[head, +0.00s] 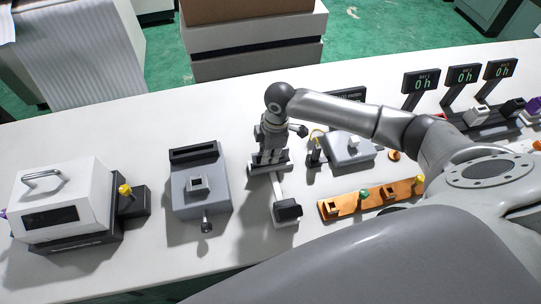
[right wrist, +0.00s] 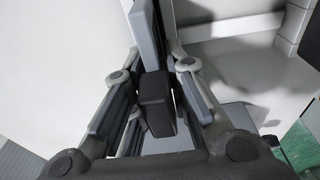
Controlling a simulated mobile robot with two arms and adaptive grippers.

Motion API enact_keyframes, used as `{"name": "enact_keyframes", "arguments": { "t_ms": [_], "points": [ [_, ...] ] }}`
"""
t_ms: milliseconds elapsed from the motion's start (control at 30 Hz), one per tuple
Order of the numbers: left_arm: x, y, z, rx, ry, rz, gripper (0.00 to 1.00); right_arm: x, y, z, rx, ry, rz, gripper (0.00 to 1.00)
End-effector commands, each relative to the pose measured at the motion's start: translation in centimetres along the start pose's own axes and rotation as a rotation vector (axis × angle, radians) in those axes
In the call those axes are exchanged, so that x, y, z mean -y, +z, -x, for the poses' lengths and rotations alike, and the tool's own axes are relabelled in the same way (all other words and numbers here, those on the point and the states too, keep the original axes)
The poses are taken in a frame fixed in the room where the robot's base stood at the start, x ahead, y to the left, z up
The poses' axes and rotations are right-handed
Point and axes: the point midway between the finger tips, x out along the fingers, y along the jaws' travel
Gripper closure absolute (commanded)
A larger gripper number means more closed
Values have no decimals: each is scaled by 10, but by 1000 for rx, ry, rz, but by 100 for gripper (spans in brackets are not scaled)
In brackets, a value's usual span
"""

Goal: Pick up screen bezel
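My right gripper (head: 270,160) hangs over the white table at the middle of the head view, above a pale upright fixture with a black block (head: 288,209) at its front. In the right wrist view the gripper's fingers (right wrist: 155,95) stand apart, with a dark block (right wrist: 155,103) showing between them; I cannot tell whether they touch it. I cannot single out the screen bezel with certainty. Small square frames lie on the orange tray (head: 350,210), one of them a dark-centred frame (head: 333,207) at its left end. My left gripper is not in view.
A grey machine (head: 197,182) with a square frame on top and a white handled box (head: 62,195) stand to the left. A grey device (head: 350,150) is behind the tray. Displays (head: 421,82) line the back right. Bare table (head: 100,135) lies at the back left.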

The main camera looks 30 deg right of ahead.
Motion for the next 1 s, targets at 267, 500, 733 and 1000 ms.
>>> {"name": "enact_keyframes", "arguments": {
  "t_ms": [267, 500, 733, 1000],
  "points": [
    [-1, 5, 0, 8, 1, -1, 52, 0, 0, 1, 0, 1, 0, 100],
    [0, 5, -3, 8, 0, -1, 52, -1, -1, 4, -2, 2, 0, 100],
    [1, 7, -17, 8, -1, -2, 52, -2, -4, 29, -4, 5, 1, 100],
    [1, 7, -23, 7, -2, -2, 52, 34, -30, 76, -5, 5, 6, 100]
  ]
}}
